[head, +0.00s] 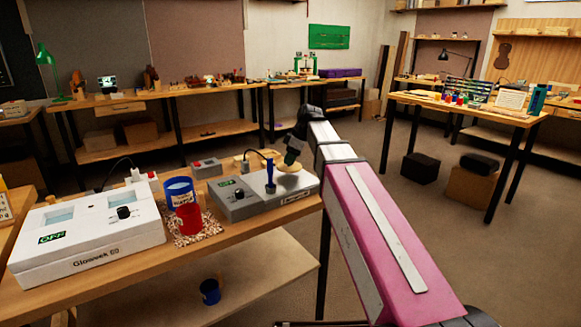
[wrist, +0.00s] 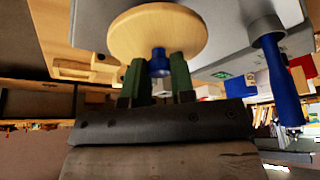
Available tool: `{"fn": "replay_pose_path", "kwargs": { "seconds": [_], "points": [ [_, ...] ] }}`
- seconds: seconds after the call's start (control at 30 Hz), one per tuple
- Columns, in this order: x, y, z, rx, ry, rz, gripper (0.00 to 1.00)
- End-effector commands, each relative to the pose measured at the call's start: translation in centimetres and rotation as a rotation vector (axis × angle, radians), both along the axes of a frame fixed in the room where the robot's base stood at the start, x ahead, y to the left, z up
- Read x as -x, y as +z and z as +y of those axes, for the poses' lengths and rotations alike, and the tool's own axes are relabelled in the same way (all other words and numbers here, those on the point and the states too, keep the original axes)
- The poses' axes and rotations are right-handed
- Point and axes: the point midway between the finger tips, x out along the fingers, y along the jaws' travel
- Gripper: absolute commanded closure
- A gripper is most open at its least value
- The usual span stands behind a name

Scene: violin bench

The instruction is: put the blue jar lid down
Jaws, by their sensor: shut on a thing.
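The blue jar lid (wrist: 158,25) is a round pale wooden disc with a blue knob. In the wrist view the green fingers of my gripper (wrist: 158,80) are shut on the knob. In the head view my gripper (head: 292,152) is above the right end of a grey box, and the lid (head: 289,168) shows below it; whether it touches the box I cannot tell. A blue jar (head: 179,191) with a label stands on the bench behind a red jar (head: 187,220), left of the grey box.
The grey box (head: 262,203) carries a dark knob and an upright blue-handled tool (head: 270,180). A white Gloweek box (head: 88,240) fills the bench's left part. A speckled mat (head: 210,229) lies under the jars. A blue cup (head: 210,291) stands on the lower shelf.

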Motion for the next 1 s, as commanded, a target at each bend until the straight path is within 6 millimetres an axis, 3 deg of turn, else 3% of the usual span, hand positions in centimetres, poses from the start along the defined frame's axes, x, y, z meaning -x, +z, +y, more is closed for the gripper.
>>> {"fn": "replay_pose_path", "kwargs": {
  "seconds": [0.23, 0.6, 0.63, 0.7, 1.0],
  "points": [
    [0.1, -2.9, 0.0, 0.0, 0.0, 0.001, 1.0],
    [0.0, -3.3, 0.0, 0.0, 0.0, 0.001, 1.0],
    [0.0, -3.3, 0.0, 0.0, 0.0, 0.001, 0.73],
    [0.0, -3.3, 0.0, 0.0, 0.0, 0.0, 0.51],
    [0.0, -3.2, 0.0, 0.0, 0.0, 0.0, 0.51]
  ]
}}
